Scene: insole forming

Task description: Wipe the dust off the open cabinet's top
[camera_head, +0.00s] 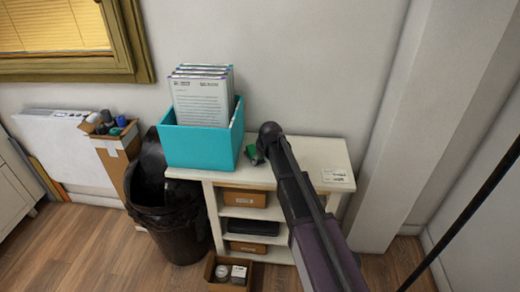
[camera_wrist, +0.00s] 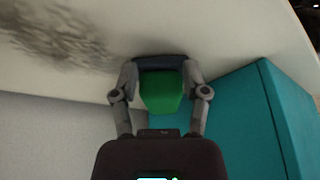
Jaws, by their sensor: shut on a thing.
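The open white cabinet (camera_head: 318,152) stands against the wall, with open shelves below its top. In the wrist view, a dark grey dust smear (camera_wrist: 58,38) lies on the pale cabinet top at the upper left. My gripper (camera_wrist: 160,75) is shut on a green block with a dark edge (camera_wrist: 160,92), held at the cabinet top beside the smear. I cannot tell whether the block touches the surface. In the head view, the green block (camera_head: 251,155) shows next to the teal box, and my arm hides the middle of the top and the smear.
A teal box (camera_head: 202,147) of upright papers fills the cabinet top's left end, close to the block; it also shows in the wrist view (camera_wrist: 248,115). A white label or card (camera_head: 337,176) lies at the right end. A black bin (camera_head: 168,215) stands left; a wall ledge rises right.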

